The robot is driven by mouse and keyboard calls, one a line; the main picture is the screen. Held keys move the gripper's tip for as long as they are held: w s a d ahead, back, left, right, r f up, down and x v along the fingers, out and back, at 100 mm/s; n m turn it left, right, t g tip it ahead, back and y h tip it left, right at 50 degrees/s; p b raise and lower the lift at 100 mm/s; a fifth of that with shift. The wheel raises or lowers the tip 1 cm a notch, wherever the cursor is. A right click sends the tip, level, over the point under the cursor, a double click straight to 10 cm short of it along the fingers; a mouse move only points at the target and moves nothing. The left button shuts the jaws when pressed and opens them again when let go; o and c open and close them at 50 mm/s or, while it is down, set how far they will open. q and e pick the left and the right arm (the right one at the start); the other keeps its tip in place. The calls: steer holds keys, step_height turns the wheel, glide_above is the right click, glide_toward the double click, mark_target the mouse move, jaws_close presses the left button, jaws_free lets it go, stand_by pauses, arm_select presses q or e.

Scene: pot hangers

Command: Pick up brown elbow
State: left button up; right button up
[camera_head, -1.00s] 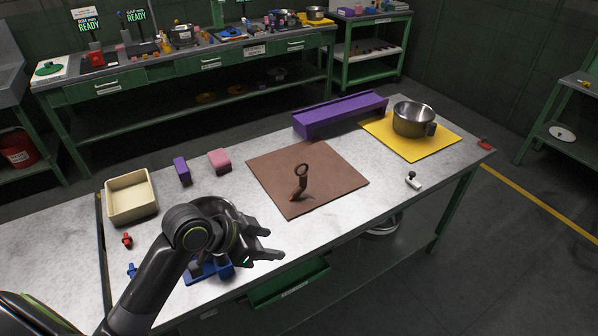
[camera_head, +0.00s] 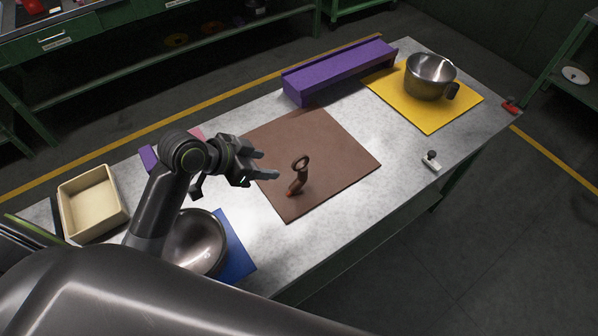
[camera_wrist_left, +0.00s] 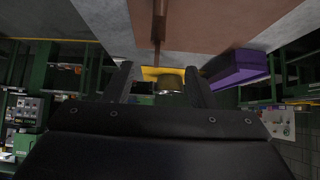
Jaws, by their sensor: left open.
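The brown elbow (camera_head: 300,178) stands on the brown mat (camera_head: 335,160), with a ring at its top and a small reddish spot at its foot. My left gripper (camera_head: 268,169) is open and empty, just left of the elbow over the mat's left part, its fingers pointing toward the elbow without touching it. In the left wrist view, a narrow brown piece that looks like the elbow (camera_wrist_left: 158,22) shows at the top, beyond the open fingers (camera_wrist_left: 158,76). My right gripper is not in view.
A purple channel (camera_head: 340,72) lies behind the mat. A steel pot (camera_head: 430,75) stands on a yellow mat (camera_head: 432,118) at right. A steel bowl (camera_head: 200,240) on a blue mat (camera_head: 236,262) and a cream bin (camera_head: 92,204) are at left. The table right of the brown mat is mostly clear.

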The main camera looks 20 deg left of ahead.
mark_target(297, 169)
arm_select(q)
steer(key=p+x, duration=0.1)
steer(key=x, duration=0.9)
steer(key=shift+w+d+f+p, duration=0.4)
steer(key=shift+w+p, duration=0.05)
steer(key=x, duration=0.3)
steer(key=shift+s+d+p, duration=0.1)
steer(key=shift+p, duration=0.25)
steer(key=shift+w+d+f, duration=0.15)
steer(key=shift+w+f, duration=0.1)
steer(key=shift+f, duration=0.15)
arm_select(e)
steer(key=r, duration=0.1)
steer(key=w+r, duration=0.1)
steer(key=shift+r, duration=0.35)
arm_select(q)
steer(key=shift+c, duration=0.3)
jaws_close()
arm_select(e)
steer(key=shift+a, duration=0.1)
